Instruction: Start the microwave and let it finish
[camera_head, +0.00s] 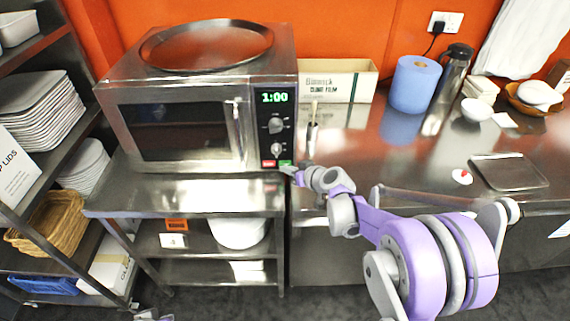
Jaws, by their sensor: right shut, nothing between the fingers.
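The steel microwave (180,130) stands on a steel bench at the left, its door shut and its window dark. Its green display (274,97) reads 1:00. Below are two knobs (277,126), then a red button (268,163) and a green button (285,163) at the panel's bottom. My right gripper (289,169) is shut and empty, its tip at the green button's lower edge. I cannot tell whether it touches. A small part of what looks like my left gripper (152,315) shows at the bottom edge, too cut off to read.
A round steel tray (206,45) lies on the microwave. A cling film box (338,81), blue paper roll (415,84) and flask (452,75) stand at the back of the right counter. A shelf rack (60,150) with plates is at the left. The front counter is mostly clear.

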